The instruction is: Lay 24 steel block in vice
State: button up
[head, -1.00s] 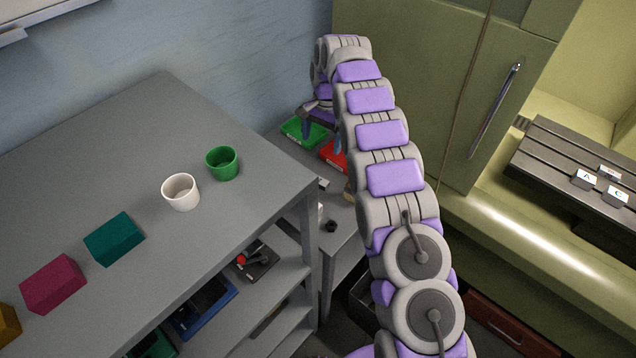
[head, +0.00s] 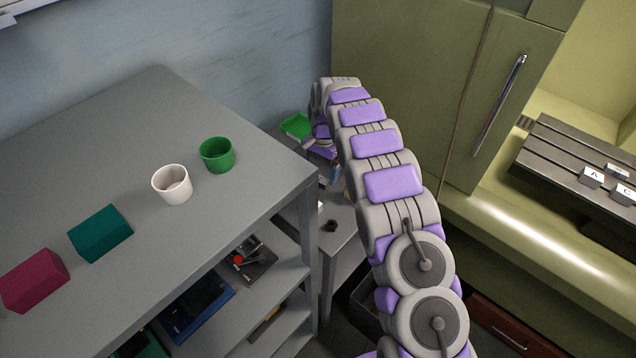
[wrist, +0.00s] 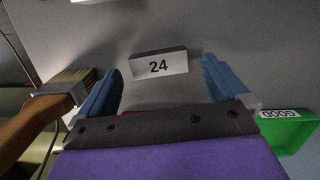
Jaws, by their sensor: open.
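The steel block marked 24 (wrist: 158,65) lies on a grey surface in the wrist view, its number facing up. My gripper (wrist: 160,72) is open, with one blue finger on each side of the block and a gap at both sides. The fingers do not appear to touch it. In the head view my arm reaches to the small grey table behind the shelf unit, and the block cannot be made out there. On the right, the dark slotted machine table (head: 560,152) carries white tags marked A and C. I cannot make out the vice's jaws.
A green tray (wrist: 292,130) labelled GOOD lies right of my gripper. A wooden-handled brush (wrist: 55,105) is close on the left. The grey shelf unit (head: 100,150) holds cups and coloured blocks. A green cabinet (head: 420,80) stands behind my arm.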

jog(key=shift+s+f, duration=0.2)
jog(key=shift+f, duration=0.9)
jog(key=shift+c, duration=0.4)
jog(key=shift+a+r, duration=0.1)
jog(key=c, duration=1.4)
